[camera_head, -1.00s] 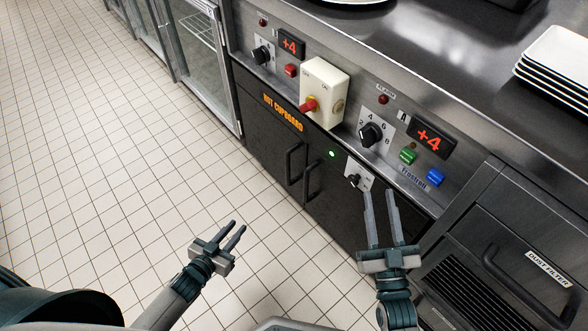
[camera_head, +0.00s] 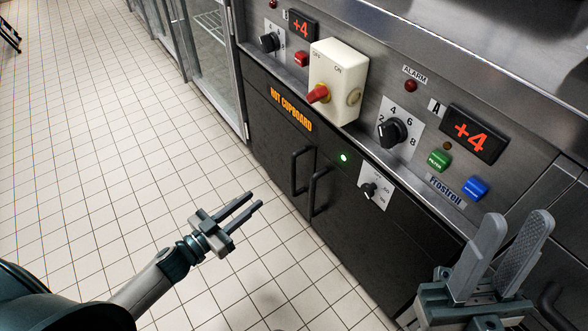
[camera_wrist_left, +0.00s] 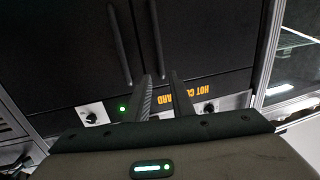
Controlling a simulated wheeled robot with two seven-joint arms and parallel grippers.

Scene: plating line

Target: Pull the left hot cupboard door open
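The left hot cupboard door (camera_head: 268,128) is dark, with the orange "HOT CUPBOARD" lettering (camera_head: 291,109), and looks shut. Its black bar handle (camera_head: 295,172) stands beside the handle of the right door (camera_head: 314,192). My left gripper (camera_head: 254,202) is open and empty over the floor, in front of and apart from the left door's handle. In the left wrist view its two fingers (camera_wrist_left: 160,90) point toward the doors, with a gap between them and the handles beyond. My right gripper (camera_head: 512,240) is open and empty, raised at the lower right in front of the counter.
Above the doors is a control panel with a cream switch box (camera_head: 338,75), a red knob (camera_head: 317,93), black dials (camera_head: 392,132) and coloured buttons. A glass-door cabinet (camera_head: 212,50) adjoins on the left. The tiled floor (camera_head: 110,140) is clear.

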